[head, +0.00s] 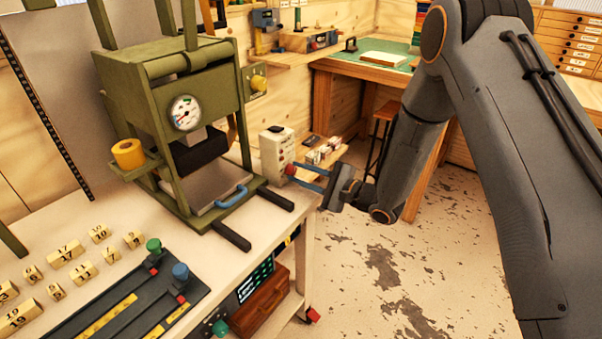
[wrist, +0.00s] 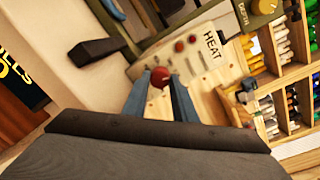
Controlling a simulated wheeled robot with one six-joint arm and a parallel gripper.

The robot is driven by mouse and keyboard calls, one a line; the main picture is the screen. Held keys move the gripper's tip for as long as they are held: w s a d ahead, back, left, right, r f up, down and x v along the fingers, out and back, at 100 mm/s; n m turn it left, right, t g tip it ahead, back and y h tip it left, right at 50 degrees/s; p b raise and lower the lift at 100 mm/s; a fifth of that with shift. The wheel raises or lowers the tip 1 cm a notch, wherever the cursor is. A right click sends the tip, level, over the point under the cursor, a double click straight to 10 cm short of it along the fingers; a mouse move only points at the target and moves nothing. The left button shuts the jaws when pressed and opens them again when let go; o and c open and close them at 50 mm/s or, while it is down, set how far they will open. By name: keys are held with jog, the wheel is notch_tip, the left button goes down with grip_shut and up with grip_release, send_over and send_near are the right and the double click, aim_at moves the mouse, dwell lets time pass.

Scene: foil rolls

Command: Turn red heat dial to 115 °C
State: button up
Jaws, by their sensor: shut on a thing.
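The red heat dial (wrist: 160,76) is a small round knob on the face of a pale box (wrist: 195,48) marked HEAT. In the head view the box (head: 276,150) stands at the right end of the workbench, and the red dial (head: 290,170) is low on its front. My gripper (wrist: 161,84) has its two blue fingers on either side of the dial, shut on it. In the head view my gripper (head: 299,175) reaches the box from the right. The dial's scale and pointer cannot be read in either view.
A green press (head: 175,75) with a gauge (head: 186,113) stands left of the box. Number blocks (head: 65,252) and slider rails (head: 130,295) are at the front left. Open floor (head: 390,270) lies right of the bench.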

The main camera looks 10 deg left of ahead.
jog(key=shift+f+m, duration=0.1)
jog(key=shift+m, duration=0.8)
jog(key=o, duration=1)
jog(key=shift+o, duration=0.2)
jog(key=b+v, duration=0.1)
jog(key=v, duration=0.7)
jog(key=shift+w, duration=0.1)
